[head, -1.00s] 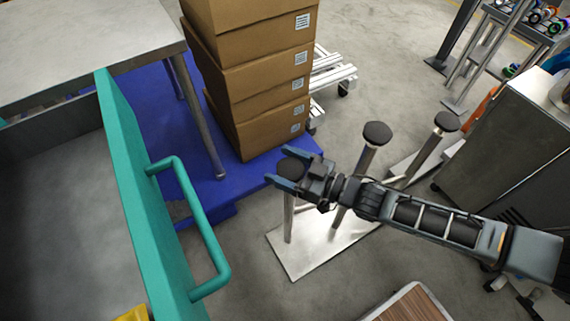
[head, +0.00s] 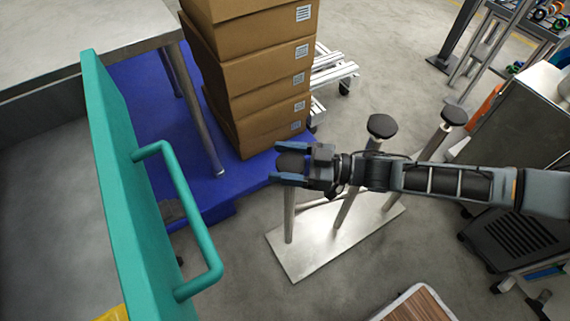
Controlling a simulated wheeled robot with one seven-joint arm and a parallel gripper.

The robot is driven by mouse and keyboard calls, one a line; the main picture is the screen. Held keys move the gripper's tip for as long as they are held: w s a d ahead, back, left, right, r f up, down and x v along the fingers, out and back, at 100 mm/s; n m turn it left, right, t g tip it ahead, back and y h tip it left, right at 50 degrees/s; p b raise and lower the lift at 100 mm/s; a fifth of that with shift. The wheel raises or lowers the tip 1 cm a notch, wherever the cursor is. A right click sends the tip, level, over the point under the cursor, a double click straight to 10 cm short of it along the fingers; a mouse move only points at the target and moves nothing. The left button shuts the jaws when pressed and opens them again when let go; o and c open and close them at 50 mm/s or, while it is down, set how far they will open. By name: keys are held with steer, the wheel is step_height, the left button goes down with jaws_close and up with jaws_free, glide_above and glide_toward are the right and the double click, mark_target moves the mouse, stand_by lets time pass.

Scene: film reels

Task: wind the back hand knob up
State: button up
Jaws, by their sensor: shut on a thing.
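A metal stand with a flat steel base plate (head: 325,240) carries three upright posts, each with a dark round knob on top. My gripper (head: 290,163) comes in from the right and is shut on the leftmost knob (head: 291,160), one finger on either side of it. The fingers partly hide this knob; its post (head: 289,215) shows below. The middle knob (head: 382,126) and the right knob (head: 454,115) are free and stand beyond my arm, which crosses in front of their posts. I cannot tell from this view which knob is the back one.
A teal panel with a handle (head: 190,215) stands at the left. A stack of cardboard boxes (head: 265,75) sits on a blue pallet (head: 160,130) behind the stand. A metal cabinet (head: 525,125) is at the right, and a wood-topped cart (head: 420,305) at the bottom.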

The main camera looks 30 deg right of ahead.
steer(key=shift+s+f+n+g+y+b, duration=0.1)
steer(key=shift+n+g+y+b, duration=0.2)
steer(key=shift+n+g+y, duration=0.4)
steer(key=o, duration=1)
steer(key=shift+c, duration=0.2)
steer(key=p+v, duration=0.1)
steer(key=v, duration=0.6)
steer(key=shift+s+d, duration=0.2)
steer(key=shift+d, duration=0.1)
